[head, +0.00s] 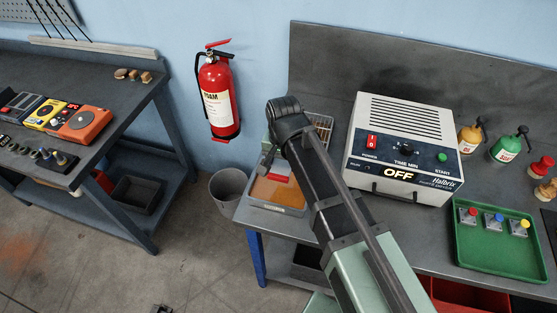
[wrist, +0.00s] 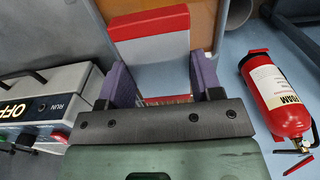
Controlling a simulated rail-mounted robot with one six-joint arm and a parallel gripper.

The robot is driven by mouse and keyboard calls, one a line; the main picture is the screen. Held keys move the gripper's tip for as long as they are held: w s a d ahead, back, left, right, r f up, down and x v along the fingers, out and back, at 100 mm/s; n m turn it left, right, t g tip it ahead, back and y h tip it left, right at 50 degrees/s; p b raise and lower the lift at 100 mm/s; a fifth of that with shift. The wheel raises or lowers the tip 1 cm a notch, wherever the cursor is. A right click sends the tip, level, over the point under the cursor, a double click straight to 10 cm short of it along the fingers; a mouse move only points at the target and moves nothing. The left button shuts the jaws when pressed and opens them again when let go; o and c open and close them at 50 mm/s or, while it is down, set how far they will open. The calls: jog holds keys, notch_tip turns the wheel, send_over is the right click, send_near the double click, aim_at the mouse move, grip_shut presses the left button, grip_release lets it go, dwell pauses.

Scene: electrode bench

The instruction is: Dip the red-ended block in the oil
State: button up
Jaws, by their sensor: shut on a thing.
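My gripper (wrist: 161,72) is shut on the red-ended block (wrist: 155,50), with a purple finger on each side. The oil also shows brown behind the block in the wrist view (wrist: 204,18). I cannot tell whether the red end touches the oil. My arm hides most of the gripper in the head view.
The white heater box (head: 405,150) reads OFF and stands right of the tray. A wire rack (head: 320,126) is behind the tray. A green tray (head: 490,262) with several capped blocks lies at right. A bin (head: 228,188) and fire extinguisher (head: 217,95) are to the left.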

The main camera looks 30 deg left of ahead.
notch_tip(320, 180, down, 12)
jog(key=b, duration=1.1)
jog(key=shift+b, duration=0.3)
dwell(1.7)
notch_tip(320, 180, up, 8)
jog(key=p, duration=0.7)
jog(key=shift+f+p, duration=0.2)
jog(key=shift+p, duration=0.1)
dwell(0.9)
notch_tip(320, 180, up, 5)
jog(key=p, duration=0.5)
send_over(282, 191)
jog(key=shift+r, duration=0.1)
